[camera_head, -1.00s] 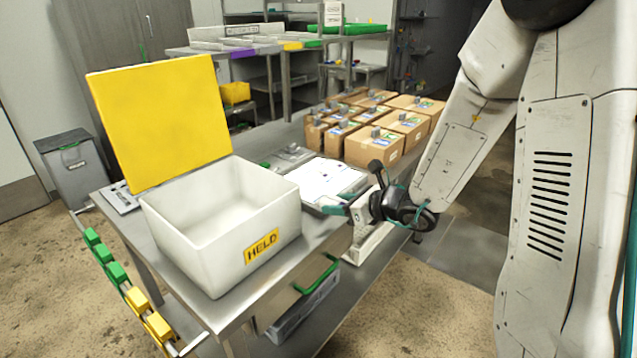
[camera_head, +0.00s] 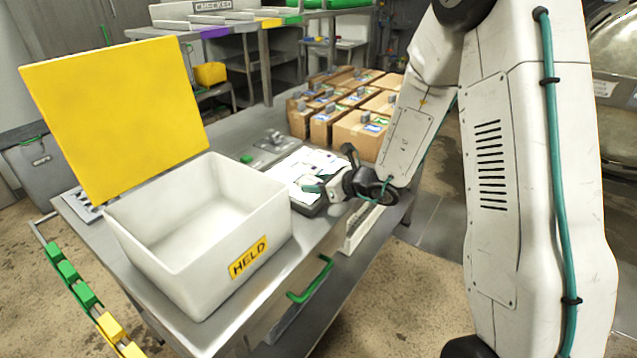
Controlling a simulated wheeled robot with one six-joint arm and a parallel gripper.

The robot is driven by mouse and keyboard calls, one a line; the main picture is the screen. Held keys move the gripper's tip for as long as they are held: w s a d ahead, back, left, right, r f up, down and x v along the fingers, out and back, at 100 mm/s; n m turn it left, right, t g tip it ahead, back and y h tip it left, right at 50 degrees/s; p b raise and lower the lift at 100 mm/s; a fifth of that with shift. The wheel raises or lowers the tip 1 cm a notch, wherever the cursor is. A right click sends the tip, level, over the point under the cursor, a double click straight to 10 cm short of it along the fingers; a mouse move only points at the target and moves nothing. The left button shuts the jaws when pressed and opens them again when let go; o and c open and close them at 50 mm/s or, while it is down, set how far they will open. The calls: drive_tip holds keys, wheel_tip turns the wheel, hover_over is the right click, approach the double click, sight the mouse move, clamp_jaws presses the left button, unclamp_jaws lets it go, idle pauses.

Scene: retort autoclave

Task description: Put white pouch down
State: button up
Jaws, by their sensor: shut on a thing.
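My gripper (camera_head: 322,189) is low over the steel table, right of the white bin, at the near side of a dark-edged tray (camera_head: 312,209). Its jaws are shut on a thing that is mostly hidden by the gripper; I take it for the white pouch. White flat shapes (camera_head: 300,165) cover the tray just behind the fingertips. I cannot tell which of them is the held pouch, or whether it touches the tray.
An open white bin (camera_head: 150,234) marked HELD, with a raised yellow lid (camera_head: 120,110), stands left of my gripper. Cardboard boxes (camera_head: 355,131) stand at the back of the table (camera_head: 285,288). A green handle (camera_head: 312,281) is on its front. A shelf marked CHECKED (camera_head: 212,6) is behind.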

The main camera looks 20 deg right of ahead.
drive_tip(key=shift+f, duration=0.15)
drive_tip(key=o, duration=1)
